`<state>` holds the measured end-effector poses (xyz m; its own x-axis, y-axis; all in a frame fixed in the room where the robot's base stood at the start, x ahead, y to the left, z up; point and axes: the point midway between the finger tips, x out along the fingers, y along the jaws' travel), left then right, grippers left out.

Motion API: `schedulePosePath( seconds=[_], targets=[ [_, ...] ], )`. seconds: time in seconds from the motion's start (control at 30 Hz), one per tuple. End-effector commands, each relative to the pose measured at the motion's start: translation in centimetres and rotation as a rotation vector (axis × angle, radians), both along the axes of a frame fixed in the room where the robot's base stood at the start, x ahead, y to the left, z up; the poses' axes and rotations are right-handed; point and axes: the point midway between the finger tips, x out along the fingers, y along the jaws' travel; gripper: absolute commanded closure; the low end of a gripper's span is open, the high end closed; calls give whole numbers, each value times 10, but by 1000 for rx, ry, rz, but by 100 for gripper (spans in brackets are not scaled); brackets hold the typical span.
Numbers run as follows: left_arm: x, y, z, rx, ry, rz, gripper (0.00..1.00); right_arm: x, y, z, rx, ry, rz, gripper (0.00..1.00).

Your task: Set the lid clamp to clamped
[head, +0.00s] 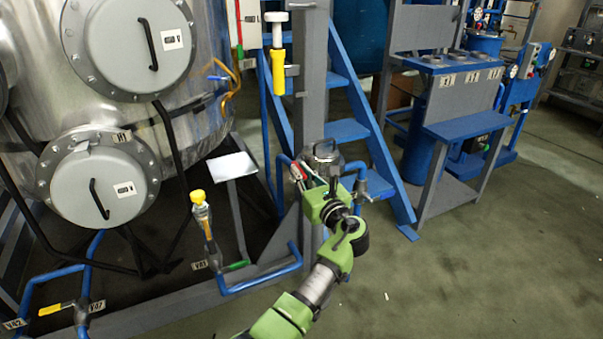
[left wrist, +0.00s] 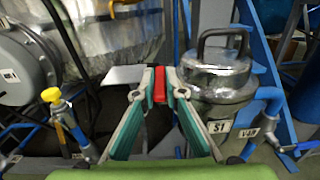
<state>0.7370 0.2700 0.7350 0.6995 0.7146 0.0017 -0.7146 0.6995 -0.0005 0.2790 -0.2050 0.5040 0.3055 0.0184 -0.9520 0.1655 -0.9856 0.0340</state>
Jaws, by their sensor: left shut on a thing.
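My left gripper (head: 303,176) is low beside a small metal vessel, and it also shows in the left wrist view (left wrist: 159,88). Its fingers are closed on a narrow upright red piece (left wrist: 160,84), which looks like the lid clamp's handle. The vessel (left wrist: 222,95), labelled S1, stands just right of the fingers. Its shiny lid has a black arched handle (left wrist: 223,34). In the head view the vessel's lid (head: 326,152) shows above my gripper, and my arm hides most of its body. The clamp's pivot is hidden. My right gripper is in neither view.
A large steel tank with round hatches (head: 135,38) stands at the left. A grey plate on a post (head: 231,166) and a yellow-topped valve (head: 198,198) are left of my gripper. Blue stairs (head: 350,130) rise behind. The floor (head: 460,270) at right is clear.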

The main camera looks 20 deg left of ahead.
Motion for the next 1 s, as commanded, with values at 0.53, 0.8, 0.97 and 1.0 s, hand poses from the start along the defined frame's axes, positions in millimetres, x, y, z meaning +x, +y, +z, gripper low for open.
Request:
schedulePosePath(
  seconds=[0.53, 0.8, 0.97, 1.0],
  targets=[
    [0, 0, 1, -1, 1, -1, 72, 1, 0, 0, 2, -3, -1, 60],
    [1, 0, 39, -3, -5, -2, 72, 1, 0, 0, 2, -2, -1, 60],
    [0, 0, 70, -3, -4, -2, 72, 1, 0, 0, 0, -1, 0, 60],
    [0, 0, 76, -4, -2, -2, 72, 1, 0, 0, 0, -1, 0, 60]
  ],
)
